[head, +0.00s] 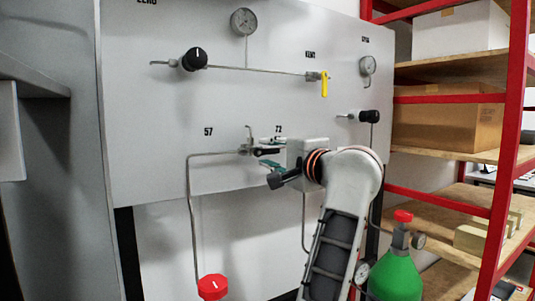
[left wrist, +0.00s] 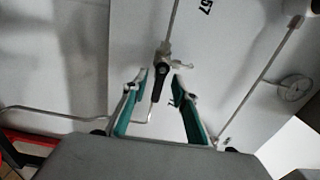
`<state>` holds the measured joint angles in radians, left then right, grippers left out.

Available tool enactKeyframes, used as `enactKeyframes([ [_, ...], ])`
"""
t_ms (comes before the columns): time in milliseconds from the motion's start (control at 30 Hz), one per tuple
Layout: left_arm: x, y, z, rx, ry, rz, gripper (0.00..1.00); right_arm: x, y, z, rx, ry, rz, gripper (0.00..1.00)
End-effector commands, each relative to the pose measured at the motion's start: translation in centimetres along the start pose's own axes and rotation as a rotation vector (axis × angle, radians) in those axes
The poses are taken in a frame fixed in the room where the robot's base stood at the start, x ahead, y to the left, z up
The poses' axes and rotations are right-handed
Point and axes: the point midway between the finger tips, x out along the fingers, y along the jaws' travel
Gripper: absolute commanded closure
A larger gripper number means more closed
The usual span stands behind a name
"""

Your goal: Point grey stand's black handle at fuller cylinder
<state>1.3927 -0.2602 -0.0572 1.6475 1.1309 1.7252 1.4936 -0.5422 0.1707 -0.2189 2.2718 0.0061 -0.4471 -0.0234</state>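The grey stand (head: 150,110) is an upright panel with thin pipes and gauges. Its small valve has a black handle (head: 264,152), between the labels 57 and 73 or similar; in the head view it points right. In the left wrist view the black handle (left wrist: 159,78) appears between the fingertips of my left gripper (left wrist: 160,84), which is open with green inner pads. Contact cannot be told. The gripper (head: 268,166) is partly hidden behind my wrist. A green cylinder (head: 395,278) stands lower right. Lower left, only a red handwheel (head: 213,287) shows. My right gripper is out of view.
A yellow lever (head: 324,84), a black knob (head: 194,59) and another black knob (head: 369,116) stick out of the panel. A dial gauge (head: 362,272) and another gauge (head: 418,241) sit by the green cylinder; their readings are too small. A red-framed shelf (head: 512,130) holds boxes at right.

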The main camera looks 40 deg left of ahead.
Motion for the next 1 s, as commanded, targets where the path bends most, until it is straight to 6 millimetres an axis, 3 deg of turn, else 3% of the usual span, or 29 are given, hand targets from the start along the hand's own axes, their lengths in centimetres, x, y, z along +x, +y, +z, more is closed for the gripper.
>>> enactKeyframes([
  [400,-6.0,0.0,-0.1,-0.001,0.003,0.002,0.72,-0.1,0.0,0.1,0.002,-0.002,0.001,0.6],
  [1000,-6.7,0.0,0.0,-0.001,0.001,0.001,0.72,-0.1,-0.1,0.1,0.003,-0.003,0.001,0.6],
])
